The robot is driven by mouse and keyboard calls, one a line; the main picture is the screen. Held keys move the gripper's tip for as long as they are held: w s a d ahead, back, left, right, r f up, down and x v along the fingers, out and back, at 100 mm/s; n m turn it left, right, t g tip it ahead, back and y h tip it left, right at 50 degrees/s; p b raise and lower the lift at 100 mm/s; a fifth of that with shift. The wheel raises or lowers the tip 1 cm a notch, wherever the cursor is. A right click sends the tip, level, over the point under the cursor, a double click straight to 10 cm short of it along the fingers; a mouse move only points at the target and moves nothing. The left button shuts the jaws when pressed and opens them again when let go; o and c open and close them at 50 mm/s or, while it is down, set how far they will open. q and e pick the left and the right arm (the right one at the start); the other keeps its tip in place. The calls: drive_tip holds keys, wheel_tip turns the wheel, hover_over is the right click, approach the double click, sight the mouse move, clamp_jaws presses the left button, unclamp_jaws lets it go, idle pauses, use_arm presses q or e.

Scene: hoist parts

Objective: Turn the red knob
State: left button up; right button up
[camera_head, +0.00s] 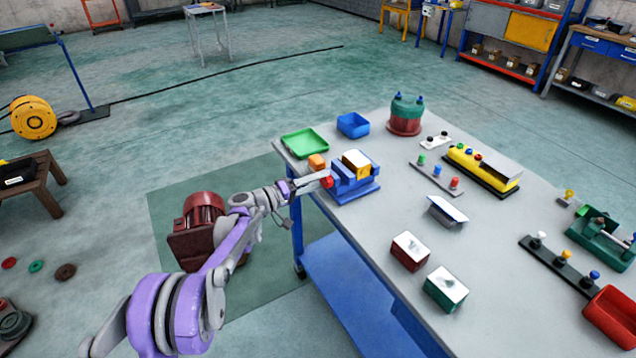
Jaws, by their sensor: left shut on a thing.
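The red knob (327,182) shows as a small red round piece at the left side of a blue fixture (345,186) on the grey table. The fixture holds a block with a pale top and yellow side (356,160). My left gripper (322,180) reaches in from the left and is shut on the red knob, at the table's left edge. The fingers hide part of the knob. My right gripper is not in view.
A green tray (304,143), an orange block (317,162) and a blue bin (353,125) stand close behind the fixture. A red-and-green cylinder (405,115) stands farther back.

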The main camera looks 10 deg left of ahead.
use_arm(q)
drive_tip(key=n+b, duration=0.1)
drive_tip(key=n, duration=0.3)
drive_tip(key=shift+f+n, duration=0.15)
drive_tip(key=shift+n, duration=0.15)
drive_tip(key=shift+n+b, duration=0.35)
drive_tip(key=shift+n, duration=1.55)
drive_tip(key=o, duration=1.4)
drive_tip(key=shift+c, duration=0.2)
drive_tip(key=v, duration=1.1)
